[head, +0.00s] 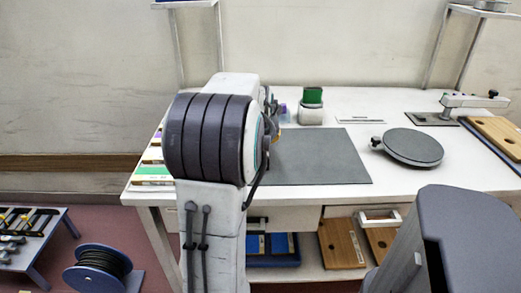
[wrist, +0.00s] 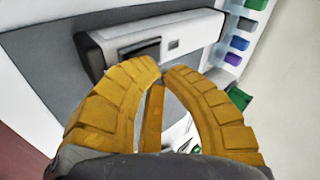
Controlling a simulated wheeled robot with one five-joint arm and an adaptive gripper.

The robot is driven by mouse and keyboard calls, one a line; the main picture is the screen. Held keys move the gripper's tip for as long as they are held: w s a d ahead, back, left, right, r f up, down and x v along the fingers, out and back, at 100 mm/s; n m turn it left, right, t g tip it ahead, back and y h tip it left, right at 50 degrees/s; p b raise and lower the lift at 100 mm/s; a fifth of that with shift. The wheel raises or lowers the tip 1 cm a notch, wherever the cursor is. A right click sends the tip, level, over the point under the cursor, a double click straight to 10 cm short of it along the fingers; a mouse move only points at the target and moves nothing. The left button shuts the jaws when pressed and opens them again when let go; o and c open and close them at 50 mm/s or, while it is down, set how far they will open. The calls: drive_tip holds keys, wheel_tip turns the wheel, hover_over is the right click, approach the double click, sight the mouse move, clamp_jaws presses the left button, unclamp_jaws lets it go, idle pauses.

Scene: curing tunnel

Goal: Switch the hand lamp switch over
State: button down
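My gripper (wrist: 163,67) has yellow ridged fingers with the tips drawn together just in front of the lamp's face. Nothing shows held between them. Whether the tips touch the lamp is unclear. In the head view my arm hides the lamp and most of the gripper.
The white bench (head: 350,105) carries a dark mat (head: 320,160), a round grey turntable (head: 412,147) and a green-topped container (head: 312,97). Coloured blocks in a pale rack (wrist: 238,43) stand right of the lamp. A cable reel (head: 98,268) is on the floor at left.

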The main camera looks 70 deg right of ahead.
drive_tip(key=shift+f+b, duration=0.35)
idle(0.7)
drive_tip(key=shift+r, duration=0.15)
idle(0.3)
drive_tip(key=shift+r+p, duration=0.65)
drive_tip(key=shift+r, duration=0.15)
drive_tip(key=shift+w+d+r+p, duration=0.1)
drive_tip(key=shift+d+r+p, duration=0.1)
drive_tip(key=shift+r+p, duration=0.95)
drive_tip(key=shift+d+r+p, duration=0.15)
drive_tip(key=shift+r+p, duration=0.85)
drive_tip(key=shift+r, duration=0.25)
